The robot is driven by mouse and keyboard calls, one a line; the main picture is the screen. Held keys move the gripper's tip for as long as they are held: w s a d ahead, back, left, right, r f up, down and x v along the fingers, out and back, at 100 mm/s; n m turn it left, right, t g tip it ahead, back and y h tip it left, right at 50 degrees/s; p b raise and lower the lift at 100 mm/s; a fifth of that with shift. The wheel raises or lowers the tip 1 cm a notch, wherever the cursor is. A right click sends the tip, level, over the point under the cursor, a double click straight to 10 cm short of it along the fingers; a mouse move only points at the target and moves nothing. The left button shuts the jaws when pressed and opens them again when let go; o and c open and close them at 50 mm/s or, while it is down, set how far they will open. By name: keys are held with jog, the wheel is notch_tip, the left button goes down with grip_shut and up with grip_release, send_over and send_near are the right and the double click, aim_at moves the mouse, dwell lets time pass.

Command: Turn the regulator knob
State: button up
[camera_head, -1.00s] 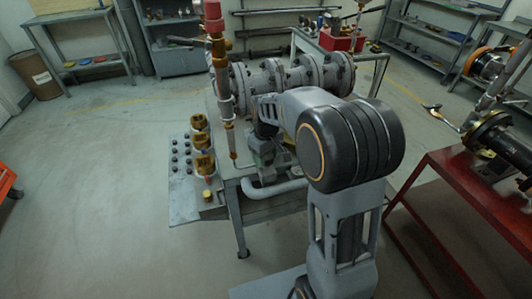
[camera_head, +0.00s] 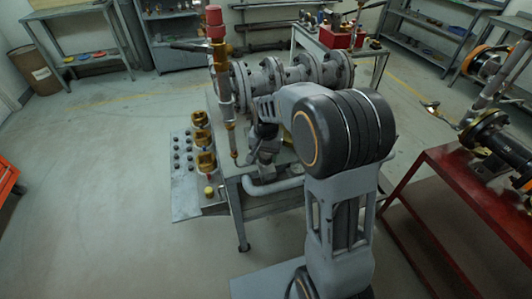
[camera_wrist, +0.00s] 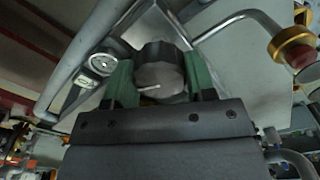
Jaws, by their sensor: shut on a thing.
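The regulator knob (camera_wrist: 158,70) is a dark grey round knob with a pale pointer mark, seen in the wrist view. My gripper (camera_wrist: 158,82) has its two green fingers on either side of the knob, shut on it. In the head view my arm covers the knob, and the gripper is largely hidden behind the arm.
A round gauge (camera_wrist: 103,62) sits left of the knob in the wrist view. A bent grey pipe (camera_wrist: 235,22) and a red-and-gold fitting (camera_wrist: 297,52) lie to the right. In the head view, a flanged pipe (camera_head: 285,72) crosses the workbench, and a red table (camera_head: 465,190) stands to the right.

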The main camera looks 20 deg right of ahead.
jog(key=m+p, duration=0.1)
jog(key=m, duration=0.4)
jog(key=shift+m, duration=2.4)
jog(key=o, duration=0.9)
jog(key=shift+r, duration=0.15)
